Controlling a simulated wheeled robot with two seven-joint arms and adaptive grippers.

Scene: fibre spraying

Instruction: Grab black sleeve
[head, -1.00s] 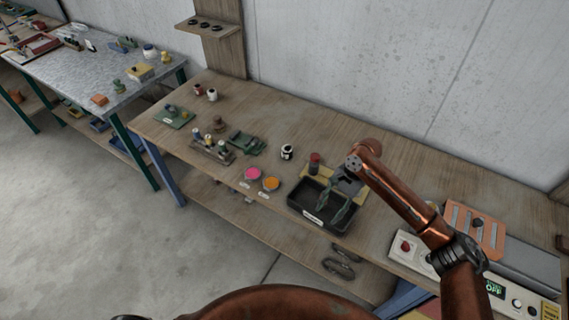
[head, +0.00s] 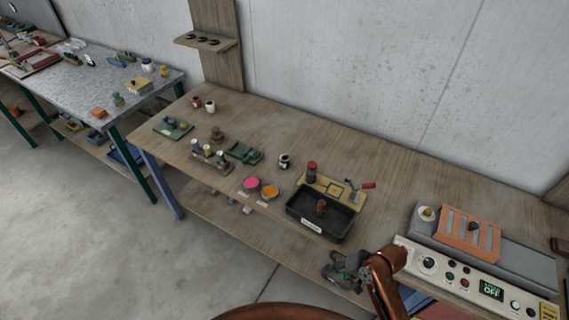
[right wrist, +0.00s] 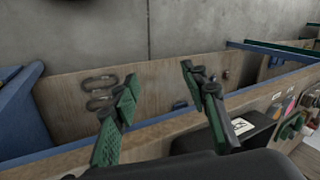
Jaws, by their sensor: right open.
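Two dark grey-black oval loops lie side by side on the lower wooden shelf; they are the likeliest black sleeve, but I cannot be sure. The right wrist view shows both, an upper loop (right wrist: 99,82) and a lower loop (right wrist: 99,103), left of and beyond the fingers. My right gripper (head: 342,268) is low at the bench's front edge in the head view, covering the loops' area. In the right wrist view its green-padded fingers (right wrist: 158,75) are spread with nothing between them. My left gripper is out of view.
The black tray (head: 296,211) stands near the bench's front edge, with pink (head: 251,183) and orange (head: 270,191) pots left of it. A control panel (head: 450,275) is at the right. Three black rings sit on a wall shelf (head: 207,45).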

